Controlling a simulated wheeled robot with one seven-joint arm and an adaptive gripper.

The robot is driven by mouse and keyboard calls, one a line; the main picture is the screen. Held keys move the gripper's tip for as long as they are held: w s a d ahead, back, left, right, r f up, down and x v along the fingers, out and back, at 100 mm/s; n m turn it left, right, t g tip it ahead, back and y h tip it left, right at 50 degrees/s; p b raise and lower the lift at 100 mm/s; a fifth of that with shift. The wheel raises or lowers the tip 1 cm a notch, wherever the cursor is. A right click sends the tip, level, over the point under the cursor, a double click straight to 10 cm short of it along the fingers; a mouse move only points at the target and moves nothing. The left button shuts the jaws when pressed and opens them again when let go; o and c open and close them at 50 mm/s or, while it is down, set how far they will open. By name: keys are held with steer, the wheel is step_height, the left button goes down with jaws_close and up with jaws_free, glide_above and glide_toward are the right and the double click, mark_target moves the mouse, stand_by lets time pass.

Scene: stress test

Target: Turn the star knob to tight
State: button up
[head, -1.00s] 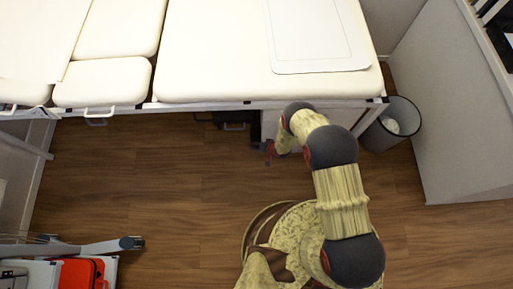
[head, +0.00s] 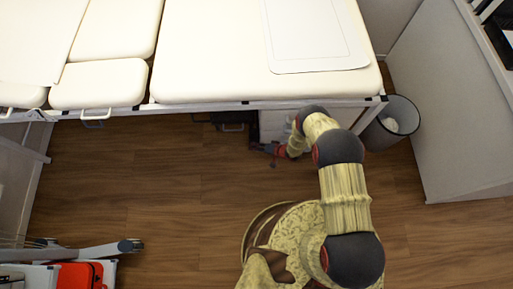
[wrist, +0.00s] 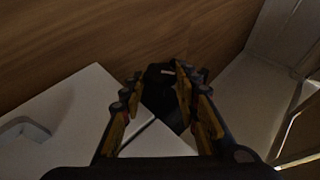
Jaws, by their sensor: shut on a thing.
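A black knob (wrist: 160,82) with a small pale mark shows between my fingers in the wrist view. It looks like the star knob, but its lobes are too dark to make out. My gripper (wrist: 163,88) is shut on it, with one yellow-and-black finger on each side. In the head view my gripper (head: 265,149) is low beside the padded table's front edge, and the knob cannot be made out there. I cannot read any tight marking or the knob's angle.
The cream padded table (head: 210,75) stands above and behind my gripper. A waste bin (head: 392,123) stands to the right, beside a grey partition (head: 440,110). A red case (head: 78,275) is at lower left. The wooden floor (head: 150,190) at left centre is clear.

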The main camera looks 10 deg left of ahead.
steer(key=shift+w, duration=0.15)
steer(key=o, duration=1.1)
steer(key=shift+o, duration=0.2)
steer(key=shift+d, duration=0.1)
steer(key=v, duration=1.2)
steer(key=shift+c, duration=0.2)
